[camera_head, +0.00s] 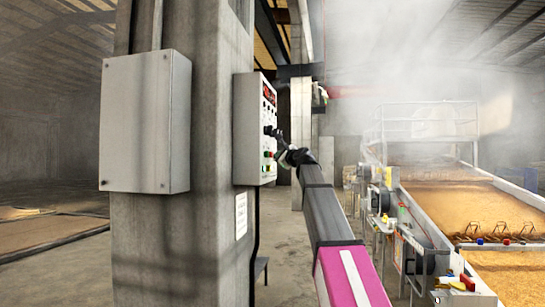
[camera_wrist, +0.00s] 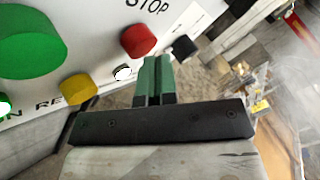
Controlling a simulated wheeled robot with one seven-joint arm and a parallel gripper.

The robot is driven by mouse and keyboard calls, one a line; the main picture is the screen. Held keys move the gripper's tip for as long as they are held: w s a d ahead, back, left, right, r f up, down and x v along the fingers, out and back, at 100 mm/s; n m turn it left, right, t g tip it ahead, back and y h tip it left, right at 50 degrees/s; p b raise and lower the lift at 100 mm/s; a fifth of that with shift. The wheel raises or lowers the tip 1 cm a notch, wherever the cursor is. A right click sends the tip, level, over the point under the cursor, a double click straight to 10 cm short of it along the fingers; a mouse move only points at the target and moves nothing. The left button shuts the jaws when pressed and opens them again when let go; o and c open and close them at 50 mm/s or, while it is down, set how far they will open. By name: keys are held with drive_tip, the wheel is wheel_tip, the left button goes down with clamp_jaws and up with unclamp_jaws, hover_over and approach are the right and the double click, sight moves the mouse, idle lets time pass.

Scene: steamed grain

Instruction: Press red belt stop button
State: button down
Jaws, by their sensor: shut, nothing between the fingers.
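The red button (camera_wrist: 138,41) sits on a white panel (camera_wrist: 75,20) below the printed word STOP in the wrist view. A large green button (camera_wrist: 30,42) and a yellow button (camera_wrist: 79,88) are to its left. My gripper (camera_wrist: 157,62) is shut, its two green fingers side by side with nothing between them. The fingertips are just below and right of the red button in the picture; I cannot tell whether they touch it. In the head view, my gripper (camera_head: 278,138) is beside the control box (camera_head: 243,130), whose small lower buttons are hard to make out.
The control box is on a concrete pillar (camera_head: 215,230), with a grey cabinet (camera_head: 145,120) to the left. A small black part (camera_wrist: 184,47) is right of the red button. Conveyor beds of grain (camera_head: 440,175) run along the right under steam. Floor between is open.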

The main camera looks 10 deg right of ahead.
drive_tip(key=shift+w+a, duration=0.15)
drive_tip(key=shift+a, duration=0.25)
idle(0.6)
drive_tip(key=shift+s+d, duration=0.3)
drive_tip(key=shift+d, duration=0.6)
drive_tip(key=d, duration=0.1)
drive_tip(key=s+d, duration=0.1)
drive_tip(key=d, duration=0.2)
drive_tip(key=shift+s+d, duration=0.3)
drive_tip(key=shift+d, duration=0.05)
idle(0.7)
